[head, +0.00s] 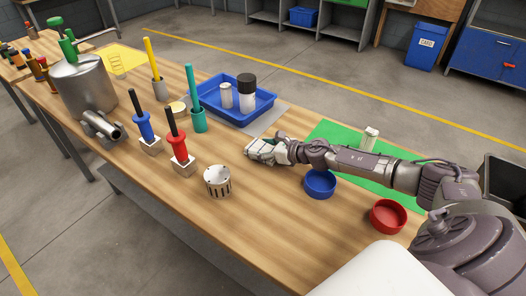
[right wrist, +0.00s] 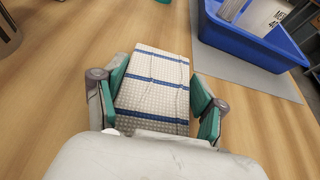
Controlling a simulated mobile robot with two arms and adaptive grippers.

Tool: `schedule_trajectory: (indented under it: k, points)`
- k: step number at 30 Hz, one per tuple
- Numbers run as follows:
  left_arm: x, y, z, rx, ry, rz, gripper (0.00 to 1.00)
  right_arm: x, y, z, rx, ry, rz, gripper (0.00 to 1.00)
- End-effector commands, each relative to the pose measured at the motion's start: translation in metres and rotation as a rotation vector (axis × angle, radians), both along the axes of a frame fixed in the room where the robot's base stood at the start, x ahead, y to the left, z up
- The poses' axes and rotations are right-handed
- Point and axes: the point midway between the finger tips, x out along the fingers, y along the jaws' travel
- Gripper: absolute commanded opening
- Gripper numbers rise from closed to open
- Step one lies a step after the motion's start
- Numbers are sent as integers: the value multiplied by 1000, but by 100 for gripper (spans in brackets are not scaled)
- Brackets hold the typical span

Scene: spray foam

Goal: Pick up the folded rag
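The folded rag (right wrist: 158,85), white and waffle-textured with blue stripes, lies in the middle of the right wrist view. My right gripper (right wrist: 160,88) straddles it, with a teal-padded finger along each side. The left pad is close against the rag's edge, and the right pad is beside the other edge. The fingers are spread apart; a firm grip does not show. The near end of the rag is hidden under the gripper's body. In the head view my right gripper (head: 258,152) is low at the table's middle and largely hides the rag. My left gripper is out of view.
A blue tray (head: 266,107) with two containers stands beyond the gripper on a grey mat. A blue bowl (head: 320,185) and red bowl (head: 388,216) sit near my right arm.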

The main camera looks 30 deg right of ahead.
Motion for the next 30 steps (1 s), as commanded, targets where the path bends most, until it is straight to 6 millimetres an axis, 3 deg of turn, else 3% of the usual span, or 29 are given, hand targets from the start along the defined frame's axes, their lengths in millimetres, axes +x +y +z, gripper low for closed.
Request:
schedule_trajectory:
  k: [1, 3, 13, 17, 21, 30]
  points:
    - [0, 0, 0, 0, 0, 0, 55, 0, 0, 0, 0, 0, -1, 45]
    - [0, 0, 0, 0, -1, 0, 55, 0, 0, 0, 0, 0, -1, 36]
    - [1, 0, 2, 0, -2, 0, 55, 0, 0, 6, 0, -2, 0, 36]
    - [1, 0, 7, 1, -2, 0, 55, 1, -1, 20, -3, -3, 1, 36]
    - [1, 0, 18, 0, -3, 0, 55, 1, -1, 48, -4, -5, 1, 36]
    - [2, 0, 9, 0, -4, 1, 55, 63, -27, 82, 0, -8, -2, 36]
